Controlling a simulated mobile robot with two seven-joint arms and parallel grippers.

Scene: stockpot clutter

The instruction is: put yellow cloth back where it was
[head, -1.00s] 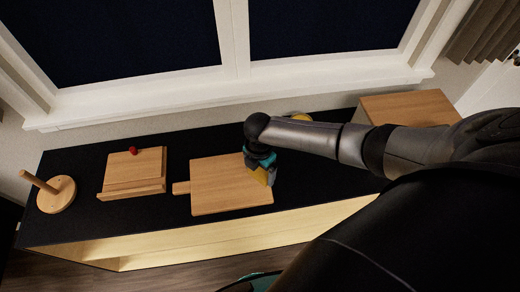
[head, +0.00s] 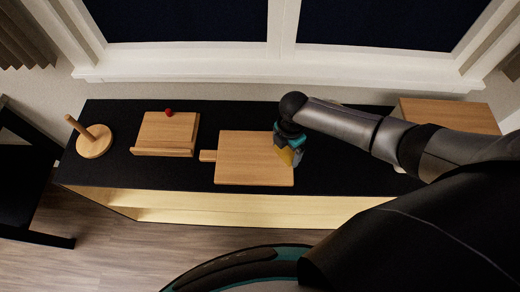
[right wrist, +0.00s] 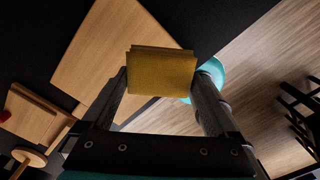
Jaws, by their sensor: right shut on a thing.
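The yellow cloth (head: 287,156) looks like a small folded pad. My right gripper (head: 291,153) is shut on it, near the right end of a wooden cutting board (head: 245,160). In the right wrist view the cloth (right wrist: 161,74) sits between the two fingers. The board (right wrist: 100,60) lies beyond it there. I cannot tell whether the cloth touches the board. My left gripper is not in view.
A wooden stand (head: 168,130) with a red ball (head: 169,112) and a round wooden holder with a peg (head: 93,143) stand left on the black counter (head: 115,175). A wooden box (head: 450,112) is at the right. My right arm covers the counter's right part.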

